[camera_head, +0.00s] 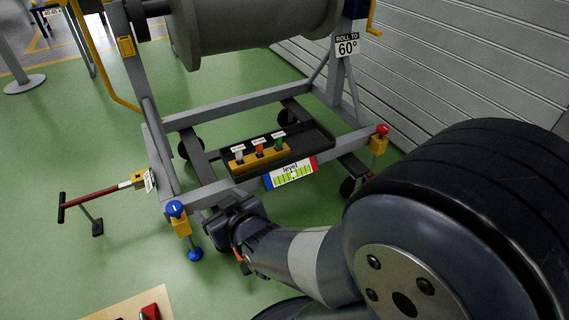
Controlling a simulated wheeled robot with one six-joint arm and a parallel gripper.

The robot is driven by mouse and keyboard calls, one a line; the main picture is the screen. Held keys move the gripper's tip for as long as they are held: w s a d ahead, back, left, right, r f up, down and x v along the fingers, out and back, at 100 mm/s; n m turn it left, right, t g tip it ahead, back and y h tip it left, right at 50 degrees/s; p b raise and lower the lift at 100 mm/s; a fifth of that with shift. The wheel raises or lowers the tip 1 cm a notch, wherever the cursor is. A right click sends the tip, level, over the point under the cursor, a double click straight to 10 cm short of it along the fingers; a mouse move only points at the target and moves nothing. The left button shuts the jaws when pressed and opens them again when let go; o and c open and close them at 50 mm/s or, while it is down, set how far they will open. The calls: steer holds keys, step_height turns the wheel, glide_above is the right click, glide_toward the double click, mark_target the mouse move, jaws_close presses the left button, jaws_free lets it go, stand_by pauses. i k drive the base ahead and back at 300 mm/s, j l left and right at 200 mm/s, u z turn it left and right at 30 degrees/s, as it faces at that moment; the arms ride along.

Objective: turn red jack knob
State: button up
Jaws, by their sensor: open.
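The red jack knob (382,130) sits on top of a yellow jack block (377,145) at the right front corner of the grey wheeled stand. A blue jack knob (175,208) tops a matching yellow jack at the left front corner, with a blue foot (195,254) below it. My gripper (240,262) hangs in front of the stand, just right of the blue jack and well left of the red knob. It is open and appears empty, though its fingers are small and partly hidden by my wrist. My arm runs to the lower right.
The stand's front beam bears a level gauge (291,174) and a dark tray (318,137) with several coloured pegs. A grey cylinder (253,30) hangs above. A red-handled tow bar (90,198) extends left. A slatted wall (470,70) stands behind.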

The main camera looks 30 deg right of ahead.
mark_target(382, 129)
steer(key=z, duration=1.8)
